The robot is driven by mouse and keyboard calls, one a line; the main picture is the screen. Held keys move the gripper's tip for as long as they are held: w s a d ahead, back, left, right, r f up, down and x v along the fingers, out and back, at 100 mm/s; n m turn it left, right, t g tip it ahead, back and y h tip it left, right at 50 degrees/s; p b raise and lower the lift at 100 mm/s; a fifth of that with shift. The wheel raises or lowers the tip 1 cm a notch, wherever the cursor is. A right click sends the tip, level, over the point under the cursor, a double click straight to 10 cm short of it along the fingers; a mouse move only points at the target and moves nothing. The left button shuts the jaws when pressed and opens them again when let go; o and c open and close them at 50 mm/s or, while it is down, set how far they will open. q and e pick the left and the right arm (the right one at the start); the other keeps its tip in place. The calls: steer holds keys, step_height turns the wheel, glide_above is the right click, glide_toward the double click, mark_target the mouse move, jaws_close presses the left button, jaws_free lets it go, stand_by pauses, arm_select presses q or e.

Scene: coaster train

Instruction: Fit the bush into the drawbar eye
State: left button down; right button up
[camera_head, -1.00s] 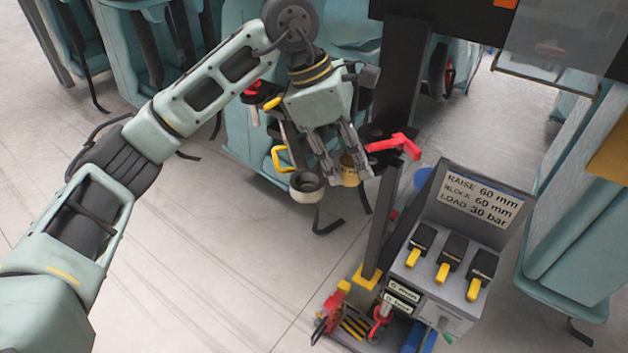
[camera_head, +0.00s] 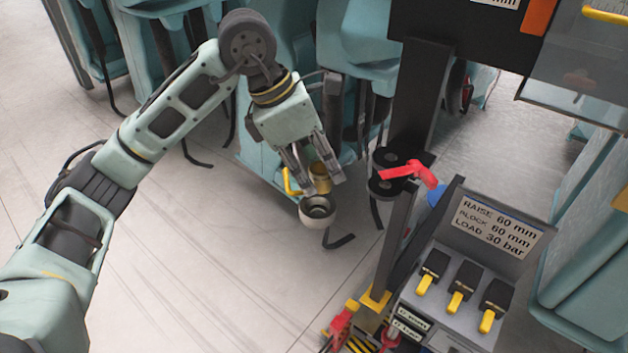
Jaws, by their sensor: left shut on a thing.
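My left gripper (camera_head: 314,183) points down and is shut on a brass-coloured bush (camera_head: 321,178). The drawbar eye (camera_head: 317,210), a pale ring with a dark inside, stands just below and in front of it in the head view. The bush appears above the eye's far rim. I cannot tell whether it touches the eye, and it does not look seated in it. The bush's sides are partly hidden by the fingers. My right gripper is not in view.
A dark post with a red lever (camera_head: 410,170) stands right of the eye. A grey control box (camera_head: 462,270) with yellow-tipped switches and a sign stands at the lower right. Teal cars (camera_head: 350,50) fill the back. Pale floor (camera_head: 210,250) is clear at the lower left.

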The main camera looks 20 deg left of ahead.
mark_target(314, 183)
arm_select(q)
steer(key=shift+a+f, duration=0.15)
steer(key=shift+a, duration=0.1)
step_height(314, 183, down, 3)
steer(key=shift+s+f+p, duration=0.1)
steer(key=shift+p, duration=0.5)
steer(key=shift+f, duration=0.4)
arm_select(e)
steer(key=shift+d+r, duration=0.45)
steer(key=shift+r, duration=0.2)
arm_select(q)
steer(key=shift+s+f+b, duration=0.1)
steer(key=shift+f+b, duration=0.55)
steer(key=shift+b, duration=0.05)
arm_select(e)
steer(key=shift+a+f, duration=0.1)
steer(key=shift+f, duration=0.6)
arm_select(q)
steer(key=c, duration=1.4)
jaws_free()
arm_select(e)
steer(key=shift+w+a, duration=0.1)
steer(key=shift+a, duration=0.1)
